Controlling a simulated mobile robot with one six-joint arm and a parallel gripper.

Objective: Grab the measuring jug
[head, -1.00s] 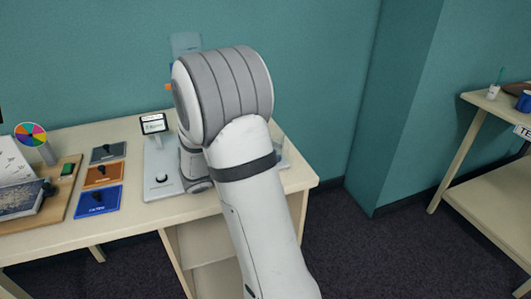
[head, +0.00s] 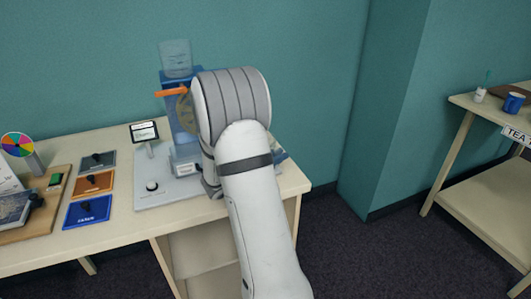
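A clear, bluish cup-like vessel (head: 176,59) stands on top of a tall blue apparatus (head: 181,116) at the back of the table. It may be the measuring jug, but I see no handle or markings clearly enough to tell. The apparatus has an orange bar and a tan wheel partly covered by my arm. My arm rises from the bottom of the picture, bends at the elbow and goes down behind itself, right in front of the apparatus. My gripper is hidden behind my own arm, so its fingers and anything in them do not show.
Grey, orange and blue (head: 87,211) cards lie to the left. A colour wheel (head: 18,144) stands further left. Another table (head: 500,190) with a blue mug is at right.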

